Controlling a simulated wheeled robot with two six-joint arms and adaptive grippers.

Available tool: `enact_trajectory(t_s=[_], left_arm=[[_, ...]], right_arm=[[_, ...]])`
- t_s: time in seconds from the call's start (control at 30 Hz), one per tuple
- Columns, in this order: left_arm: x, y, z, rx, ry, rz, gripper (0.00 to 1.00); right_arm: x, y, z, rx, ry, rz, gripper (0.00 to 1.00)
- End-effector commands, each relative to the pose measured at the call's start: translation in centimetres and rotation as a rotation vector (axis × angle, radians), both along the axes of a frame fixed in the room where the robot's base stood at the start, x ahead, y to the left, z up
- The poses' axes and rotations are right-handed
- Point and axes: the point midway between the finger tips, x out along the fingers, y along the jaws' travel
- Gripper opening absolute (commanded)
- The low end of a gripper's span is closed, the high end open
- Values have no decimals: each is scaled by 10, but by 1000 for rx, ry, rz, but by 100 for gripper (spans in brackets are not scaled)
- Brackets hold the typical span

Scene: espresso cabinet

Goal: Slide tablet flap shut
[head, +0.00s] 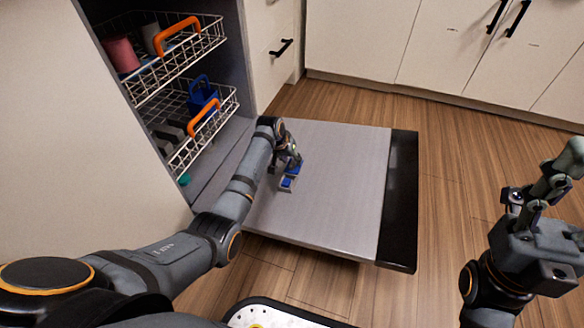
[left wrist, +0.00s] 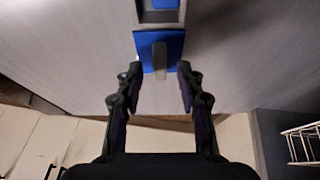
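The tablet flap (head: 288,183) is a small blue piece on the grey inner face of the lowered dishwasher door. In the left wrist view the blue flap (left wrist: 147,43) carries a grey raised tab and lies below a grey-framed recess with a dark part (left wrist: 159,14). My left gripper (head: 290,168) is over the flap in the head view. In the left wrist view its fingers (left wrist: 157,75) are spread, one on each side of the flap's lower end, with the tab between them. I cannot tell whether they touch it. My right gripper (head: 540,185) is raised at the right, its fingers apart and empty.
The open door (head: 335,185) lies flat with a black outer edge (head: 400,200). Wire racks (head: 175,62) with orange handles, cups and a blue basket (head: 203,95) stand in the washer. Cabinets line the back. The wooden floor right of the door is clear.

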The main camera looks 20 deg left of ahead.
Motion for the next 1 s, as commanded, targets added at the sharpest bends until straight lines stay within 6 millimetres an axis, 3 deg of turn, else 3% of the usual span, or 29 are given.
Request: enact_trajectory(t_s=[0.1,0.4,0.7,1.0], left_arm=[[5,-2,-12,-1,-2,-1,38],[6,-2,-12,0,-1,0,38],[6,-2,-12,0,-1,0,0],[5,-2,-12,0,-1,0,0]], right_arm=[[1,1,-12,-5,3,-3,50],[1,1,-11,-6,4,-4,50],[1,1,-11,-6,5,-4,50],[1,1,-11,-6,5,-4,50]])
